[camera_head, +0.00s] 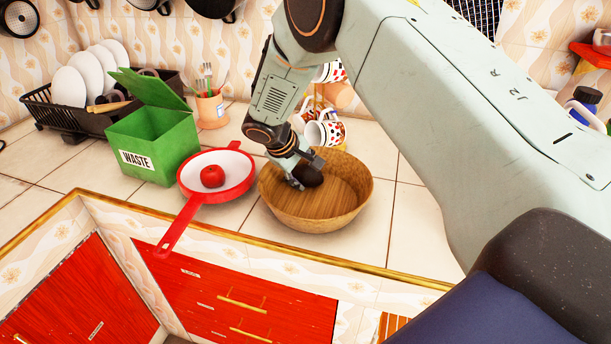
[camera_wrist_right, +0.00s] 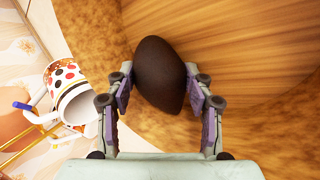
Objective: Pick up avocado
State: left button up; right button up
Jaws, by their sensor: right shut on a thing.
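The avocado (camera_wrist_right: 160,75) is dark brown, almost black, and oval. In the head view the avocado (camera_head: 309,175) shows at the left inside of the wooden bowl (camera_head: 340,195), partly hidden by my gripper. My right gripper (camera_head: 304,178) reaches down into the bowl. In the right wrist view my right gripper (camera_wrist_right: 160,95) has its fingers on both sides of the avocado, shut on it. I cannot tell whether the avocado touches the bowl. My left gripper is not in view.
A red pan (camera_head: 243,180) with a red tomato (camera_head: 212,176) stands left of the bowl. Behind it are a green waste bin (camera_head: 150,145) and a black dish rack (camera_head: 60,115) with plates. Patterned mugs (camera_head: 325,130) hang behind the bowl. The counter right of the bowl is clear.

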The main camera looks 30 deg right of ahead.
aim_at(305, 168)
jog(key=shift+s+d+f, duration=0.1)
jog(key=shift+s, duration=0.1)
jog(key=c, duration=0.7)
notch_tip(305, 168, up, 10)
jog(key=shift+w+f+p, duration=0.15)
jog(key=shift+p, duration=0.15)
jog(key=shift+w, duration=0.15)
